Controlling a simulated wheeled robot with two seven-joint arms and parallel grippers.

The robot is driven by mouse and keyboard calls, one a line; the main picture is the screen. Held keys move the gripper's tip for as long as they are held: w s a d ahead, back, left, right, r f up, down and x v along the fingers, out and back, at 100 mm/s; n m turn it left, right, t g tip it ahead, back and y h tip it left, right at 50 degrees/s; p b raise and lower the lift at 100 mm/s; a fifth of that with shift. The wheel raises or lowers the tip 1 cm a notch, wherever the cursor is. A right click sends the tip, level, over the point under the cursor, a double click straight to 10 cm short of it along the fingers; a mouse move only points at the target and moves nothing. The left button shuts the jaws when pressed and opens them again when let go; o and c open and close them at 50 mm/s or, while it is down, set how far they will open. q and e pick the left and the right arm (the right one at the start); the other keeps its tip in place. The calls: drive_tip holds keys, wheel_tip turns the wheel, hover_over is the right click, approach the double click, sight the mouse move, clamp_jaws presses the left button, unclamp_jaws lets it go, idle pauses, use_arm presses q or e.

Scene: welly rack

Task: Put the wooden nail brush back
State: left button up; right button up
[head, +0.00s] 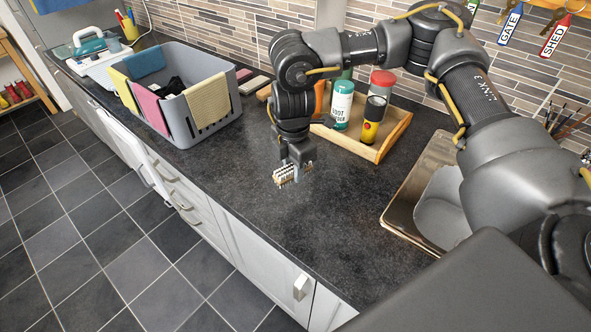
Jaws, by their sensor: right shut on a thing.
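My right gripper (298,166) is low over the dark worktop, in front of the wooden tray. It is shut on the nail brush (284,175), a small block whose pale bristles show at the left of the fingers. Most of its body is hidden by the fingers, and I cannot tell whether it touches the worktop. The wooden tray (383,149) stands behind and to the right of the gripper. It holds a white and green boot powder tin (342,106), a black and yellow bottle (373,121) and a red-capped container (382,82). My left gripper is not in view.
A grey basket (217,125) with cloths over its rim stands at the left on the worktop (240,185). A metal tray (410,185) lies at the right, partly behind my arm. Key tags (554,37) hang at the upper right. The worktop's front middle is clear.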

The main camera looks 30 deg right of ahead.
drive_tip(key=s+m, duration=0.1)
drive_tip(key=m, duration=0.3)
drive_tip(key=s+a+m, duration=0.1)
drive_tip(key=s+m, duration=0.1)
drive_tip(key=m, duration=0.3)
drive_tip(key=s+m, duration=0.1)
drive_tip(key=m, duration=0.3)
drive_tip(key=shift+s+a+r+m, duration=0.25)
drive_tip(key=shift+s+r+m, duration=0.05)
drive_tip(key=shift+s+r, duration=0.1)
